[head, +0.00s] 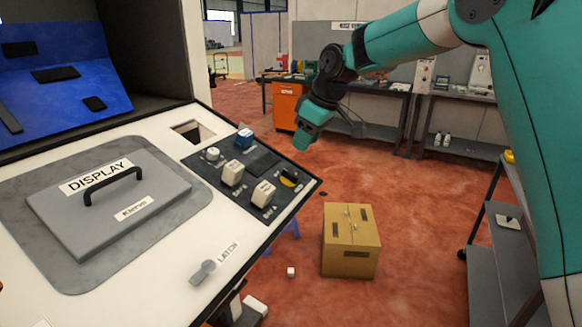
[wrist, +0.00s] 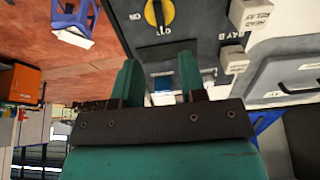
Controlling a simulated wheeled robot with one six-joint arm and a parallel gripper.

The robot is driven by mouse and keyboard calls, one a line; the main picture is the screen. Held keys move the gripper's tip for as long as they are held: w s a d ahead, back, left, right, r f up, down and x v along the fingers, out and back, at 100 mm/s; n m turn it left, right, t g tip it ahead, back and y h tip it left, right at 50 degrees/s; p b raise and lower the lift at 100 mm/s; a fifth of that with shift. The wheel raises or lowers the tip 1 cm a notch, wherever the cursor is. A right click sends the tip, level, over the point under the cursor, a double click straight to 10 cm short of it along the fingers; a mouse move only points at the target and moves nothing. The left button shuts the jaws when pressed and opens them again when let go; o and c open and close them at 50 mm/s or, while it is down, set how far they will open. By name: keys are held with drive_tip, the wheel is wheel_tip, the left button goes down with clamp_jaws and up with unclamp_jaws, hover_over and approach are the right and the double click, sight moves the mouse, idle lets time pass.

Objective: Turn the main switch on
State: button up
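The main switch is a yellow disc with a black handle on the dark control panel's right end in the head view (head: 289,179). It also shows at the top of the wrist view (wrist: 160,12), which is upside down. There its handle points towards the OFF label, with ON to one side. My gripper (head: 307,138) hangs above and beyond the panel's right edge, apart from the switch. In the wrist view my gripper (wrist: 159,68) has its two teal fingers spread with nothing held between them.
The dark panel (head: 211,173) carries white relay blocks (head: 263,193) and a blue block (head: 244,138). A display lid (head: 95,215) with a black handle and a latch (head: 203,272) lie left. A cardboard box (head: 350,245) stands on the floor. Space above the switch looks clear.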

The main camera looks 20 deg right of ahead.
sight(290, 173)
drive_tip(key=p+x, duration=0.2)
drive_tip(key=x, duration=0.8)
drive_tip(key=shift+f+p, duration=0.2)
drive_tip(key=shift+p, duration=0.2)
clamp_jaws()
